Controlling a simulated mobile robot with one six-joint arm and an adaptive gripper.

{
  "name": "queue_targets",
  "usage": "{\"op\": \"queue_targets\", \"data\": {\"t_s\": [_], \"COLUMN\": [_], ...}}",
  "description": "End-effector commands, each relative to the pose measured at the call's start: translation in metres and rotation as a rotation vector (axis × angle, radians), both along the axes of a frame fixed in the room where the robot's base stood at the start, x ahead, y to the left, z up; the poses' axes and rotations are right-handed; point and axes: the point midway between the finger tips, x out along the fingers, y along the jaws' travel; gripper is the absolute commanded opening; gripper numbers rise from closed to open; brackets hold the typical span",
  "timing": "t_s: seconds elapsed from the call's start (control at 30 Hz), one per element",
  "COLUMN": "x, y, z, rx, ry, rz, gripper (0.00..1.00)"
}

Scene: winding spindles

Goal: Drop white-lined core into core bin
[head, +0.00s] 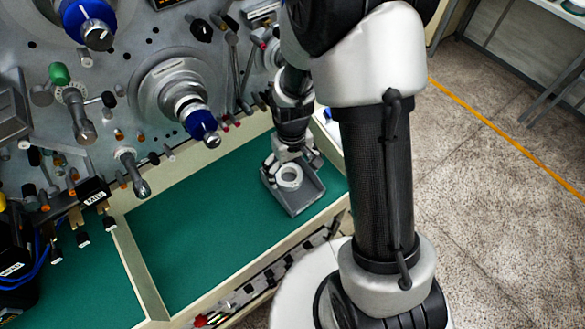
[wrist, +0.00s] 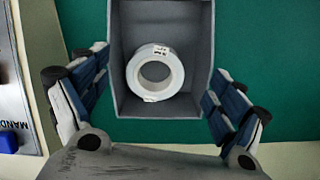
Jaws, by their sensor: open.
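The white-lined core (wrist: 155,73) is a white ring that lies inside a grey open-topped bin (wrist: 130,107), which I take for the core bin. In the head view the core (head: 289,177) shows inside the bin (head: 300,207) on the green surface. My gripper (head: 285,161) is above the bin. In the wrist view my gripper's fingers (wrist: 158,105) are spread wide on both sides of the bin's near end, with nothing between them touching the core. The gripper is open and empty.
The machine's grey panel (head: 130,60) with spindles and knobs rises behind and left. A blue-tipped spindle (head: 203,127) juts out near the bin. The green surface (head: 195,240) left of the bin is clear. A pale rim (head: 240,268) borders the front.

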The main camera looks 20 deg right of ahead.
Motion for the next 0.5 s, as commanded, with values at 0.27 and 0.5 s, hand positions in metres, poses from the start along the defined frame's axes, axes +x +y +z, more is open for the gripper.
{"op": "queue_targets", "data": {"t_s": [0.27, 0.5], "x": [0.0, 0.002], "y": [0.0, 0.0], "z": [0.0, 0.017], "rx": [0.0, 0.0], "ry": [0.0, -0.005], "rz": [0.0, 0.0], "gripper": [0.92, 0.92]}}
